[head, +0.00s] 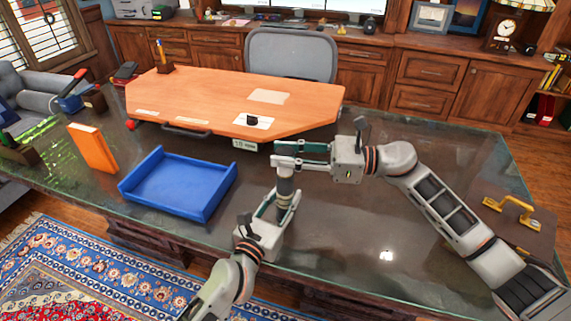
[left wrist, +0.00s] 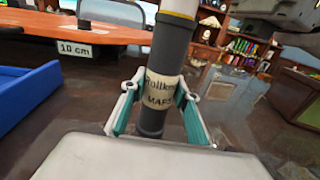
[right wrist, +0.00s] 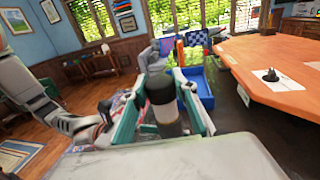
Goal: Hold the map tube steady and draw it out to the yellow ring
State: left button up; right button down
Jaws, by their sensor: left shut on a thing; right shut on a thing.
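The dark grey map tube (left wrist: 170,45) stands roughly upright above the glass desk; it also shows between my grippers in the head view (head: 286,187). My left gripper (head: 284,203) is shut around its lower part, at the cream label (left wrist: 160,92). The yellow ring (left wrist: 178,15) circles the tube above that, with a pale section just over it at the picture's top edge. My right gripper (head: 286,157) is shut on the upper part. The right wrist view shows the black cap (right wrist: 159,88) and a pale section below it between the fingers.
A blue tray (head: 180,184) and an upright orange book (head: 92,148) stand on the glass desk (head: 370,225) to the left. An orange board (head: 220,95) with a 10 cm tag lies behind. A yellow handle (head: 512,212) is at the right. The desk's right part is mostly clear.

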pick_arm(q)
jog(key=shift+f, duration=0.1)
pick_arm(e)
jog(key=shift+r, duration=0.4)
jog(key=c, duration=1.6)
grip_release()
jog(key=shift+o, duration=0.2)
jog(key=s+d, duration=0.1)
jog(key=d, duration=1.1)
jog(key=shift+s, duration=0.3)
